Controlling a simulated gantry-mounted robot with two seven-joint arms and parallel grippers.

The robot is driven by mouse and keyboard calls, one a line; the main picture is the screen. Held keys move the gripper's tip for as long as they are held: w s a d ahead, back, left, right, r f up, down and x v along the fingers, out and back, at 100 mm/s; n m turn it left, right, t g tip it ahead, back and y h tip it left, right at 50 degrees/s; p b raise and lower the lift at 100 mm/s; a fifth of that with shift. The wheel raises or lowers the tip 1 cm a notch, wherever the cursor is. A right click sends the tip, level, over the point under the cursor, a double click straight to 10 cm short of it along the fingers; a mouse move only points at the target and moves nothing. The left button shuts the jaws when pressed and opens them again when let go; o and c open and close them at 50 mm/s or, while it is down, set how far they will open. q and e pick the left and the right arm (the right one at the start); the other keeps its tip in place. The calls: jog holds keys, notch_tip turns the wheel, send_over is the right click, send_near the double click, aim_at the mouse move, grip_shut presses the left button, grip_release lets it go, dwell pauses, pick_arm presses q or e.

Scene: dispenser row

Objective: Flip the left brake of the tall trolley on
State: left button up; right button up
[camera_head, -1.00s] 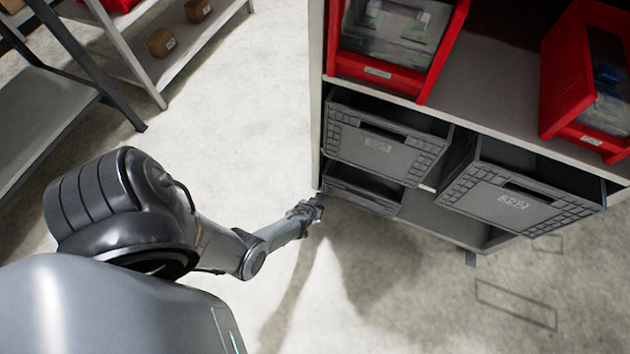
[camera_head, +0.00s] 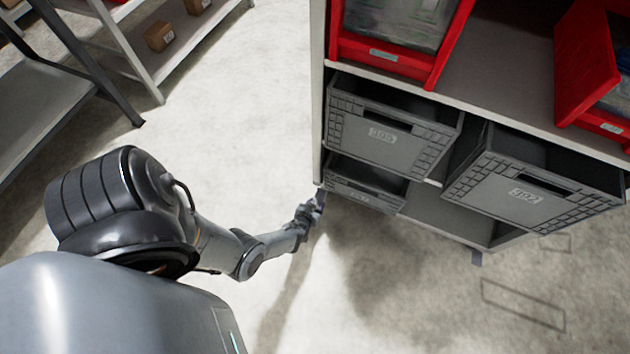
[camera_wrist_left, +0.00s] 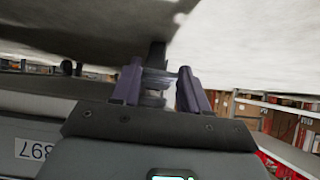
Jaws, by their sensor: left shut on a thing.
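The tall trolley (camera_head: 318,100) stands at the right in the head view, with its near left corner low by my left gripper (camera_head: 318,199). The gripper is at the foot of that corner, below the lowest shelf. In the left wrist view, the two fingers of my left gripper (camera_wrist_left: 158,88) are shut on a small grey part under the trolley, at its left foot, which I take to be the left brake (camera_wrist_left: 155,84). A dark upright piece shows just beyond it. The brake's position, on or off, cannot be made out. My right gripper is not in view.
Grey bins (camera_head: 375,135) and red bins (camera_head: 385,50) fill the trolley's shelves, and one grey bin (camera_head: 520,190) juts out at the right. Grey shelving (camera_head: 50,105) stands at the upper left. The pale floor between it and the trolley is clear.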

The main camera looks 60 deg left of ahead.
pick_arm(q)
jog(key=o, duration=1.1)
jog(key=shift+c, duration=0.2)
jog(key=p+v, duration=0.8)
jog(key=v, duration=0.2)
jog(key=shift+s+d+r, duration=0.2)
jog(key=shift+r, duration=0.05)
